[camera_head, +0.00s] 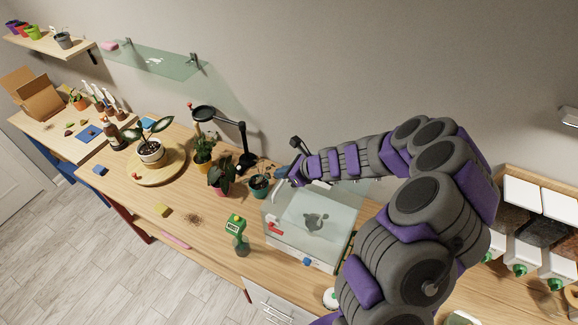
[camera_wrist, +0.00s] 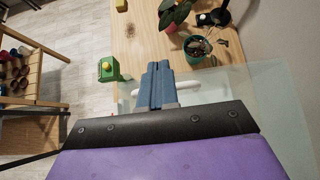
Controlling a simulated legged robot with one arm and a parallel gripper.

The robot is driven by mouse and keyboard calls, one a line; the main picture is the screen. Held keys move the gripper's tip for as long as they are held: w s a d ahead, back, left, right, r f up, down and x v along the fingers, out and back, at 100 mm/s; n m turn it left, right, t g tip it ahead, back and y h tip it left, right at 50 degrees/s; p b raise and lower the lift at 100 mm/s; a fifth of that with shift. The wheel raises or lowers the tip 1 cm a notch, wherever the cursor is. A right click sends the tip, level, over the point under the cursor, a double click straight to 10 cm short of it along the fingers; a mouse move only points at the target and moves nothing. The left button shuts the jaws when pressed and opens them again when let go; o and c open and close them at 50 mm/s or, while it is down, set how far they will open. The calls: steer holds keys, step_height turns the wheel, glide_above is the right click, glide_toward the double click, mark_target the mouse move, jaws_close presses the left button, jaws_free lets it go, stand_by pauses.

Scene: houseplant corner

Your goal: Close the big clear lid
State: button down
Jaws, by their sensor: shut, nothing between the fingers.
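The big clear lid (camera_wrist: 262,98) shows as a pale see-through pane under and to the right of my gripper in the wrist view. In the head view its pane (camera_head: 372,190) shows partly behind my arm, at the back of a white-based clear box (camera_head: 293,243). A dark grey shape sits inside the box. My gripper (camera_wrist: 160,68) is shut and empty, its blue fingers together. In the head view my gripper (camera_head: 294,173) is above the box's back left corner. A white bar (camera_wrist: 128,86) lies beside the fingers; I cannot tell whether they touch it. My arm hides part of the lid.
A green bottle (camera_head: 238,236) stands left of the box. Potted plants (camera_head: 221,178) and a black lamp (camera_head: 245,140) stand close behind and left. White dispensers (camera_head: 525,215) are at the right. The tabletop at the front left (camera_head: 140,195) is mostly clear.

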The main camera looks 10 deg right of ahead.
steer(key=shift+w+a+f+g+h, duration=0.2)
steer(key=shift+a+f, duration=0.15)
steer(key=shift+f, duration=0.2)
steer(key=shift+w+a+f+g+h, duration=0.1)
steer(key=shift+a+f+h, duration=0.15)
steer(key=shift+f, duration=0.25)
steer(key=shift+w+a+f+h, duration=0.1)
steer(key=shift+a+f+h, duration=0.2)
steer(key=shift+f, duration=0.5)
steer(key=shift+d, duration=0.25)
steer(key=shift+r+p, duration=0.1)
steer(key=shift+p, duration=0.25)
